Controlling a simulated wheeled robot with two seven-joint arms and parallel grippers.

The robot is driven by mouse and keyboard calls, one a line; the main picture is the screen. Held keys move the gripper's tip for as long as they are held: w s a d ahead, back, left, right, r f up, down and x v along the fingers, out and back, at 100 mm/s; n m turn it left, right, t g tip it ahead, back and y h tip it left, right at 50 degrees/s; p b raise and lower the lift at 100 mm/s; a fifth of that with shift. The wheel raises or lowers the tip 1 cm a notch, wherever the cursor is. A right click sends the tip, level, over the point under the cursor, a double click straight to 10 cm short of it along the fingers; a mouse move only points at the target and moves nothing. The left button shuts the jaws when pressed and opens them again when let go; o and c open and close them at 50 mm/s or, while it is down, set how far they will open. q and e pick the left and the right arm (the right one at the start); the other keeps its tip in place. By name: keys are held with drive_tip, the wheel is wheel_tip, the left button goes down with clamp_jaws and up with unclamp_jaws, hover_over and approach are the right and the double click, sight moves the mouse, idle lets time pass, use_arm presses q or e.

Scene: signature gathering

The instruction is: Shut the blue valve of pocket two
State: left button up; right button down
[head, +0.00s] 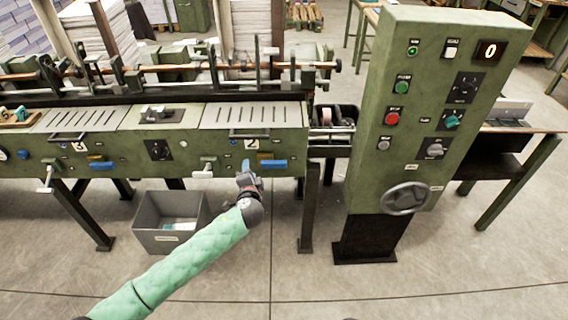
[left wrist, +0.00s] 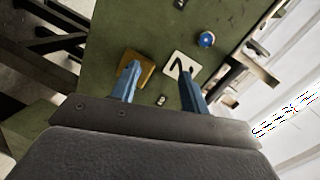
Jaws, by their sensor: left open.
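The blue valve (head: 272,165) is a flat blue handle on the front of the green machine, below and right of the "2" label (head: 251,144). It looks about level, with a yellow plate (head: 265,155) just above it. My left gripper (head: 248,178) is in front of the panel, just left of and below the blue handle. The left wrist view shows its two bluish fingers (left wrist: 160,75) apart, with the "2" label (left wrist: 180,66) and yellow plate (left wrist: 145,72) beyond them. I cannot make out the blue handle there. My right gripper is not in view.
A white-handled valve (head: 203,172) is left of my left gripper. Pocket three has its own blue handle (head: 101,165). A grey bin (head: 168,222) stands on the floor below. A green control cabinet (head: 415,120) with a handwheel (head: 405,198) stands at right.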

sight(281, 166)
use_arm(q)
drive_tip(key=d+f+m+h, duration=0.1)
drive_tip(key=m, duration=0.1)
drive_tip(key=d+f+m+h, duration=0.2)
drive_tip(key=w+d+f+m+t+h, duration=0.1)
drive_tip(key=m, duration=0.1)
drive_tip(key=shift+d+f+h, duration=0.2)
drive_tip(key=shift+d+h, duration=0.15)
drive_tip(key=shift+h, duration=0.05)
drive_tip(key=w+d+m+h, duration=0.1)
drive_tip(key=d, duration=0.1)
drive_tip(key=w+d+h+p, duration=0.1)
drive_tip(key=w, duration=0.1)
drive_tip(key=w+d+m+h, duration=0.1)
drive_tip(key=d, duration=0.1)
drive_tip(key=shift+w+d+r+m+g+p, duration=0.3)
drive_tip(key=shift+w+d+p, duration=0.05)
drive_tip(key=shift+w+p, duration=0.05)
drive_tip(key=shift+w+d+f, duration=0.1)
drive_tip(key=shift+w+d, duration=0.2)
drive_tip(key=shift+w, duration=0.35)
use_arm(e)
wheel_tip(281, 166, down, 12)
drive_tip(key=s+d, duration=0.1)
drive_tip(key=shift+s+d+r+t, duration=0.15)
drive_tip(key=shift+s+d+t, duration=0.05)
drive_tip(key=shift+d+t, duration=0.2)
use_arm(q)
clamp_jaws()
